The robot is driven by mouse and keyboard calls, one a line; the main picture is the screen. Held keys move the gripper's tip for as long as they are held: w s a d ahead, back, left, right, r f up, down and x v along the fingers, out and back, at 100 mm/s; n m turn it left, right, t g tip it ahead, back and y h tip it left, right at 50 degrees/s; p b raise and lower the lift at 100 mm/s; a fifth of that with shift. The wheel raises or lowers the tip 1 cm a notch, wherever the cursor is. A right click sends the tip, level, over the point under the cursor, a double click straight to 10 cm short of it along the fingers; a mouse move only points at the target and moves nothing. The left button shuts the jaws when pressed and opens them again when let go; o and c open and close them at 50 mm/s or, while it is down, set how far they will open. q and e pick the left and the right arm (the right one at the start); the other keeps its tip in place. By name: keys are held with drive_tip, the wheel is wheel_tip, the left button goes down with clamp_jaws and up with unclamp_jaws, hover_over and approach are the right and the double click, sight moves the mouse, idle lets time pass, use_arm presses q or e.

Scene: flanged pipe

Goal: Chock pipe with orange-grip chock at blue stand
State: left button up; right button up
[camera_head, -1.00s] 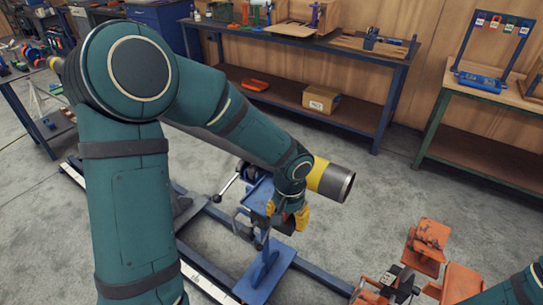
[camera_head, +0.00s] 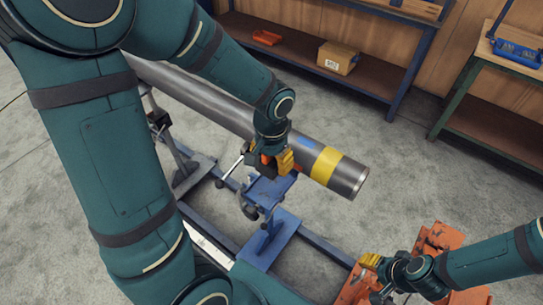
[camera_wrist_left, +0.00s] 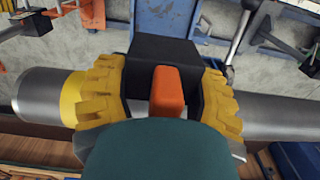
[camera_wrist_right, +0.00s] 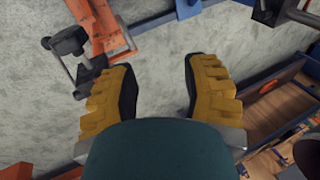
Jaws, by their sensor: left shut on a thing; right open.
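The grey pipe (camera_head: 205,103) with a yellow band (camera_head: 325,166) runs diagonally in the head view, its open end towards the right. The blue stand (camera_head: 270,190) is under it, left of the band. My left gripper (camera_head: 273,160) is beside the pipe at this stand. It is shut on the chock, whose black block (camera_wrist_left: 165,50) and orange grip (camera_wrist_left: 165,90) show between its fingers in the left wrist view. Whether the chock touches the pipe cannot be told. My right gripper (camera_wrist_right: 160,85) is open and empty; in the head view it is over orange metal parts.
Orange metal parts (camera_head: 437,240) stand at the right front. Blue floor rails (camera_head: 325,250) run below the pipe. A workbench shelf behind holds a cardboard box (camera_head: 338,57) and an orange tray (camera_head: 267,37). The grey floor right of the pipe end is clear.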

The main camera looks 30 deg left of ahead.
use_arm(q)
drive_tip(key=b, duration=0.4)
hover_over(272, 185)
drive_tip(key=shift+f, duration=2.55)
drive_tip(key=shift+f+b, duration=1)
drive_tip(key=shift+f, duration=0.4)
use_arm(e)
wheel_tip(272, 185, down, 6)
drive_tip(key=s, duration=0.1)
drive_tip(key=shift+s+a+f, duration=0.15)
drive_tip(key=shift+s+a, duration=0.05)
use_arm(q)
drive_tip(key=shift+w, duration=1.4)
drive_tip(key=o, duration=1.4)
drive_tip(key=shift+s+r+p, duration=0.15)
drive_tip(key=shift+r+p, duration=0.8)
drive_tip(key=shift+r, duration=0.2)
drive_tip(key=shift+s+r+p, duration=0.2)
drive_tip(key=shift+r+p, duration=0.7)
drive_tip(key=shift+r, duration=0.3)
drive_tip(key=shift+s+r+p, duration=0.15)
drive_tip(key=shift+r+p, duration=0.8)
drive_tip(key=shift+r, duration=0.2)
use_arm(e)
wheel_tip(272, 185, up, 6)
drive_tip(key=shift+f, duration=0.2)
